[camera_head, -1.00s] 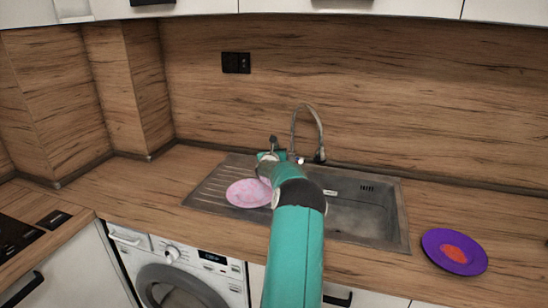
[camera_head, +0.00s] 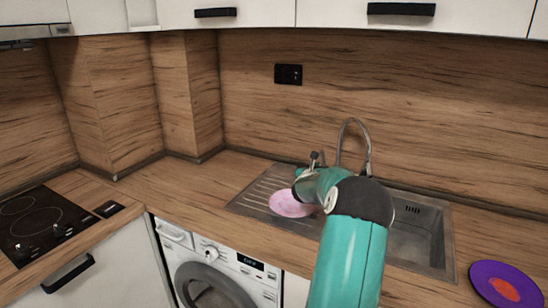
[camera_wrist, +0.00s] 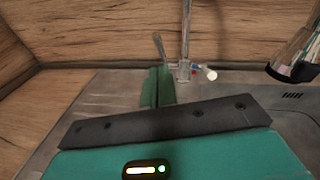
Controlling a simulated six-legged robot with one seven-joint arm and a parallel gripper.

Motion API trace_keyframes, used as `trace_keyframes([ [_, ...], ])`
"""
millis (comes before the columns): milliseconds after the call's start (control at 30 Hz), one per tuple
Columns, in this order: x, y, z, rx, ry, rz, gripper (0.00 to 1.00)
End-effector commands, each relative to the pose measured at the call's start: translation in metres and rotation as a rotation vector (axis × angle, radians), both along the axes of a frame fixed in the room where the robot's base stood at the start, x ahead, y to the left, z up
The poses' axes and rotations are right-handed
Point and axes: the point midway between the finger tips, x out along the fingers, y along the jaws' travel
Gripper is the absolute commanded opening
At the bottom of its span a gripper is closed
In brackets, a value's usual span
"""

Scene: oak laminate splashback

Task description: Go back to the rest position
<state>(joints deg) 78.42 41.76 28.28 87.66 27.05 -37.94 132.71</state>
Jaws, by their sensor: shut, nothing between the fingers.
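My arm reaches over the sink in the head view, and its end, with my gripper (camera_head: 301,176), is small and partly hidden by the arm's own links. In the wrist view the green fingers of my gripper (camera_wrist: 158,88) are together with nothing between them. They point toward the tap base. A pink plate (camera_head: 292,204) lies on the ribbed drainboard of the sink (camera_head: 252,207), just below my gripper in the picture. I cannot tell the exact height of my gripper above the plate.
A curved metal tap (camera_head: 368,150) stands close behind my arm, and it also shows in the wrist view (camera_wrist: 185,60). A purple plate with an orange centre (camera_head: 481,272) lies on the counter at right. A hob (camera_head: 35,222) is at far left. The counter left of the sink is clear.

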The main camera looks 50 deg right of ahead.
Motion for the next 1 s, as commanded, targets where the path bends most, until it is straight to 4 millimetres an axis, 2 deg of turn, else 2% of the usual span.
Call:
trace_keyframes([
  [267,0.001,0.004,0.002,-0.003,0.010,0.008,0.00],
  [367,0.020,0.020,0.010,-0.016,0.066,0.060,0.00],
  [433,0.043,0.043,0.020,-0.037,0.145,0.130,0.00],
  [567,0.096,0.108,0.042,-0.106,0.364,0.313,0.00],
  [667,0.130,0.167,0.057,-0.183,0.552,0.466,0.00],
  [700,0.142,0.193,0.062,-0.219,0.627,0.528,0.00],
  [767,0.155,0.231,0.069,-0.280,0.741,0.618,0.00],
  [833,0.167,0.278,0.078,-0.360,0.875,0.725,0.00],
  [967,0.174,0.367,0.089,-0.539,1.124,0.921,0.00],
  [1000,0.172,0.395,0.092,-0.603,1.202,0.983,0.00],
])
